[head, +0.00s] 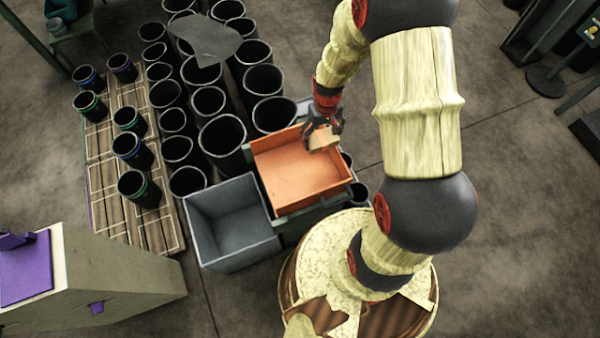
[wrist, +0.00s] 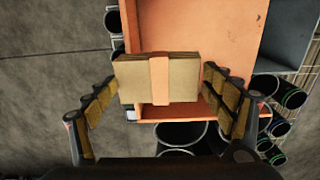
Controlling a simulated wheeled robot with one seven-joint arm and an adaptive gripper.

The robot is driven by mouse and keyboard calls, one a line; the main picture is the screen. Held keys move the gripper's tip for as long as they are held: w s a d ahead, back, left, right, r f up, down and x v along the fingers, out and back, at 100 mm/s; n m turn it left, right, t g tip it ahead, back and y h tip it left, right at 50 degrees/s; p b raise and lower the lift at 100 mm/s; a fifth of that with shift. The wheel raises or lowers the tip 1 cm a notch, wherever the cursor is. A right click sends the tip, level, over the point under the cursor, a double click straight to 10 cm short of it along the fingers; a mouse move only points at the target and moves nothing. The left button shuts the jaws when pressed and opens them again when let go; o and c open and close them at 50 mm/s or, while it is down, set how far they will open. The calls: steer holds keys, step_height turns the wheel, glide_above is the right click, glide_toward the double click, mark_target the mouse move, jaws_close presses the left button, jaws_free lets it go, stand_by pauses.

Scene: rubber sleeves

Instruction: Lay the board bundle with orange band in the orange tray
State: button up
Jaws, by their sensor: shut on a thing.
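The board bundle (wrist: 185,82) is a tan stack of boards with an orange band (wrist: 159,80) around its middle. My gripper (wrist: 161,90) is shut on the bundle, with a finger at each short end. In the head view my gripper (head: 322,132) holds the bundle (head: 324,140) at the right back part of the orange tray (head: 300,180). In the wrist view the bundle covers part of the tray (wrist: 205,30) and its edge. I cannot tell whether the bundle touches the tray. The rest of the tray floor that shows is empty.
A grey open bin (head: 232,222) stands left of the tray. Many black sleeves (head: 222,135) stand behind and left of it. A slatted pallet (head: 103,170) with several banded sleeves lies farther left. Bare floor (head: 520,200) is at the right.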

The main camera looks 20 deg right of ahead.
steer(key=s+d+r+b, duration=0.1)
steer(key=s+d+b, duration=0.1)
steer(key=s+d, duration=0.15)
steer(key=b, duration=0.3)
glide_above(303, 172)
steer(key=w+d, duration=0.3)
steer(key=d, duration=0.1)
steer(key=f, duration=0.3)
steer(key=shift+w+a+f, duration=0.2)
steer(key=shift+f, duration=0.2)
steer(key=a+f, duration=0.1)
steer(key=w+a+f+b, duration=0.1)
steer(key=f, duration=0.1)
steer(key=w+a+f+b, duration=0.1)
steer(key=a+f, duration=0.1)
steer(key=shift+w, duration=0.15)
steer(key=f, duration=0.1)
steer(key=f+b, duration=0.2)
steer(key=f, duration=0.1)
steer(key=shift+w+a, duration=0.15)
steer(key=shift+a, duration=0.15)
steer(key=shift+r, duration=0.1)
steer(key=o, duration=1.2)
steer(key=shift+o, duration=0.5)
